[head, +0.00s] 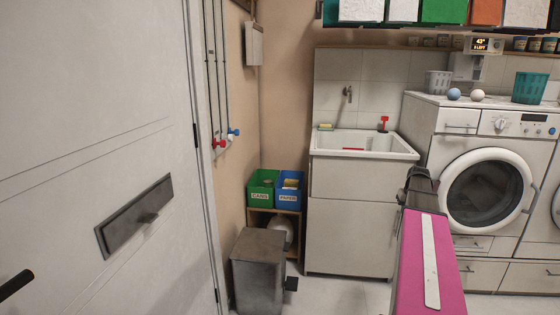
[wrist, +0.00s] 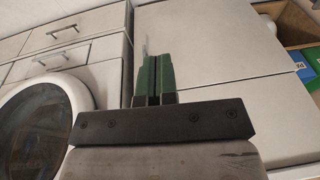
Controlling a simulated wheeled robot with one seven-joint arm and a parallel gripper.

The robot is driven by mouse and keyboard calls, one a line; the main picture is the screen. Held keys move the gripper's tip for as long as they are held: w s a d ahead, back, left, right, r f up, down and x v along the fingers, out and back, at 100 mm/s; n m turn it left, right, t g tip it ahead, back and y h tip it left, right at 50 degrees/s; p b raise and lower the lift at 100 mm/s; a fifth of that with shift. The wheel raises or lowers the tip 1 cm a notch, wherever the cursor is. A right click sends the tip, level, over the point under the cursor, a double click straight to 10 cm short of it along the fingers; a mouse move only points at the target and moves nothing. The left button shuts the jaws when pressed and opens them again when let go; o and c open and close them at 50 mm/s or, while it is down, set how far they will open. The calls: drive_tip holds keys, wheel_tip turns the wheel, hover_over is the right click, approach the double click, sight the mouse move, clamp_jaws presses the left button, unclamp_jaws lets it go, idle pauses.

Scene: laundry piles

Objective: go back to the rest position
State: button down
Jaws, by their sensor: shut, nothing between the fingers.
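My gripper (head: 420,182) shows at the far end of my magenta arm in the head view, in front of the sink cabinet and the washing machine. In the wrist view its two green fingers (wrist: 153,78) stand side by side, shut with nothing between them. They point at the pale cabinet front (wrist: 210,45). The fingertips appear clear of any object.
A white sink (head: 365,143) stands on a cabinet at the back. A washing machine (head: 488,135) is to its right. A grey bin (head: 258,270) and green and blue boxes (head: 262,188) are left of the cabinet. A pale door (head: 90,80) fills the left side.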

drive_tip(key=s+a+f, duration=0.5)
drive_tip(key=s+a, duration=0.1)
drive_tip(key=a, duration=0.5)
drive_tip(key=s+a+f+n+g, duration=0.1)
drive_tip(key=s+a+f, duration=0.4)
drive_tip(key=a, duration=0.7)
drive_tip(key=s+a+f+g, duration=0.1)
drive_tip(key=s+a+f, duration=0.4)
drive_tip(key=s+a, duration=0.3)
drive_tip(key=a, duration=0.4)
drive_tip(key=shift+s+a+n, duration=0.15)
drive_tip(key=shift+s+n, duration=0.05)
drive_tip(key=shift+n, duration=0.2)
